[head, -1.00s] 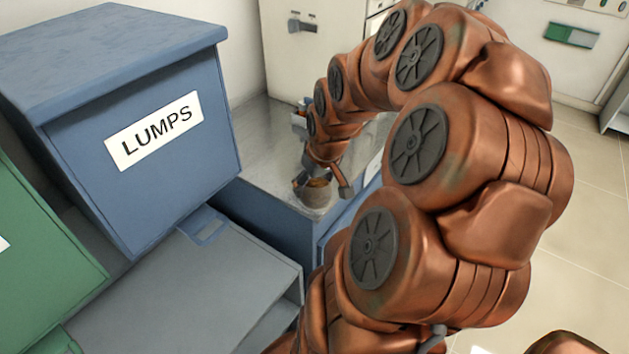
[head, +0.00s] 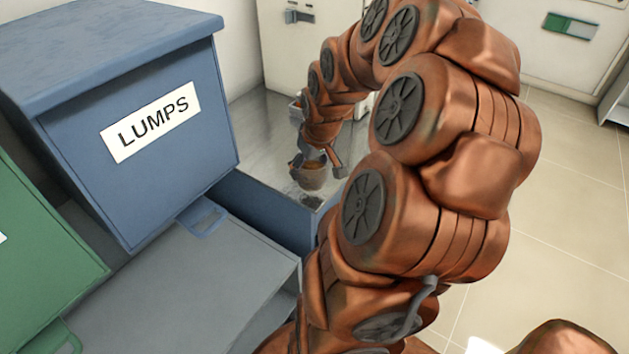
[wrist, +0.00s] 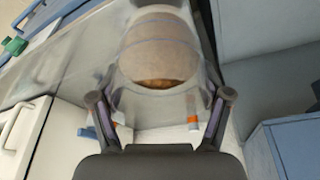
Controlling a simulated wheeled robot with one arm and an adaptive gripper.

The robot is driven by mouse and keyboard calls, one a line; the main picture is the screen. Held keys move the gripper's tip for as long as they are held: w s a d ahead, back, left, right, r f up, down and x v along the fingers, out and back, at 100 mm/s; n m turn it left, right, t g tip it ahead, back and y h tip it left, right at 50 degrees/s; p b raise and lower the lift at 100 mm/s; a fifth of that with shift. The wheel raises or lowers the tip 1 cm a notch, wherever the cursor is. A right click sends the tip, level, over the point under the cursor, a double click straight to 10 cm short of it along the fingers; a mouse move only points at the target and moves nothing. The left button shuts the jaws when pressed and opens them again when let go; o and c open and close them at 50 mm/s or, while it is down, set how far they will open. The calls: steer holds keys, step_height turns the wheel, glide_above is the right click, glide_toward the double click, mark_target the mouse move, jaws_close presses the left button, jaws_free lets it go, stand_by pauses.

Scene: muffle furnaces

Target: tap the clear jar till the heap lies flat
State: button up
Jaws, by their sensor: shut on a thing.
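Brown material shows inside the jar. Whether its surface is heaped or flat is too small and blurred to tell.
A blue bin labelled LUMPS (head: 140,140) stands at the left of the counter (head: 262,140). A green bin (head: 40,240) is nearer, at the lower left. A grey surface (head: 180,290) lies in front. Pale cabinets stand behind, and open floor (head: 570,230) is at the right.

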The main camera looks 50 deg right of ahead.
steer(key=shift+w+d+f, duration=0.25)
steer(key=shift+w+d, duration=1.1)
steer(key=shift+w, duration=0.25)
steer(key=shift+w+d+f, duration=0.3)
steer(key=shift+w+d, duration=1.1)
steer(key=shift+w, duration=0.25)
steer(key=shift+w+d+f, duration=0.25)
steer(key=shift+w+d, duration=1.1)
steer(key=shift+w, duration=0.25)
step_height(320, 180, down, 3)
steer(key=shift+f+b, duration=0.15)
steer(key=shift+b, duration=0.85)
steer(key=shift+c, duration=0.5)
steer(key=shift+r, duration=1.95)
steer(key=shift+f, duration=0.1)
